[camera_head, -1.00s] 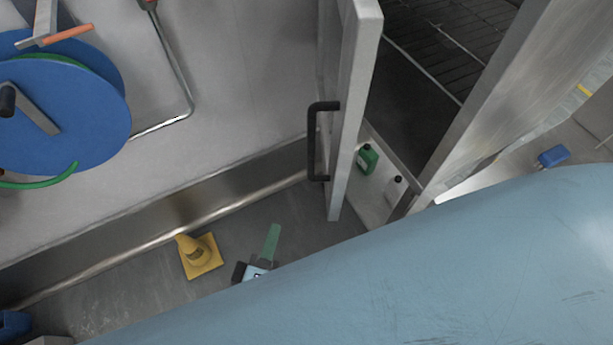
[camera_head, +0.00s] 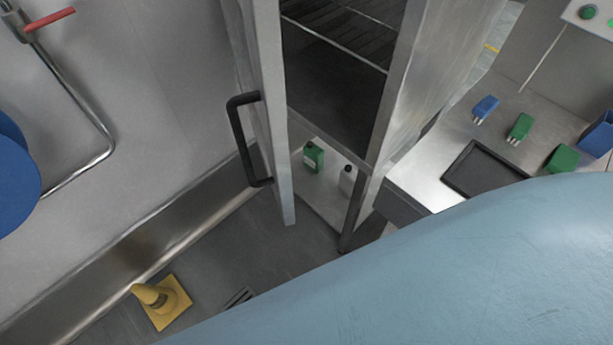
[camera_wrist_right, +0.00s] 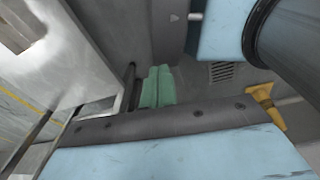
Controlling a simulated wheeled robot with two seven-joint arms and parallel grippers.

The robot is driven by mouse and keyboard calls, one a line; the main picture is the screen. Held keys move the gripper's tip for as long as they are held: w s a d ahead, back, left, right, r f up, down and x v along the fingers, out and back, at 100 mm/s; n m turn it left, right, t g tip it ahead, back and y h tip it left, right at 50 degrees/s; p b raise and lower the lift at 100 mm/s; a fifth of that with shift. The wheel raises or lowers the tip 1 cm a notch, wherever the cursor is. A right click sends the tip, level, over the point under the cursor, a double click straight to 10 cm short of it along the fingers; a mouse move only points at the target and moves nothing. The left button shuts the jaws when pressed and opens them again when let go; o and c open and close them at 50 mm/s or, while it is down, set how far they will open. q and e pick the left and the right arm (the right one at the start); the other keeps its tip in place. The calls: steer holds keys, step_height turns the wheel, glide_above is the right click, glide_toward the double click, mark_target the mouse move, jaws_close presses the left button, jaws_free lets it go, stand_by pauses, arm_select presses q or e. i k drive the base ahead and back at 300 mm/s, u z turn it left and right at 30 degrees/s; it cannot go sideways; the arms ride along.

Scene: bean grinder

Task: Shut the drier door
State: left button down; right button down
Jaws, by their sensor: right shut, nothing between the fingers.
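The drier door (camera_head: 268,75) stands open in the head view, seen nearly edge-on, with a black bar handle (camera_head: 238,140) on its left face. To its right the drier (camera_head: 335,70) shows a dark inside with wire racks. My right gripper (camera_wrist_right: 158,80) shows in the right wrist view as two green fingers, shut together and empty. A pale grey panel (camera_wrist_right: 100,50) with a dark upright bar stands left of the fingers; I cannot tell whether it is the door. In the head view my large blue arm hides the right gripper. My left gripper is not in view.
A steel counter (camera_head: 420,165) with small blocks lies right.

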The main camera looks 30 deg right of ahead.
mark_target(266, 105)
steer(key=z, duration=0.8)
steer(key=k, duration=0.95)
steer(key=u, duration=1.3)
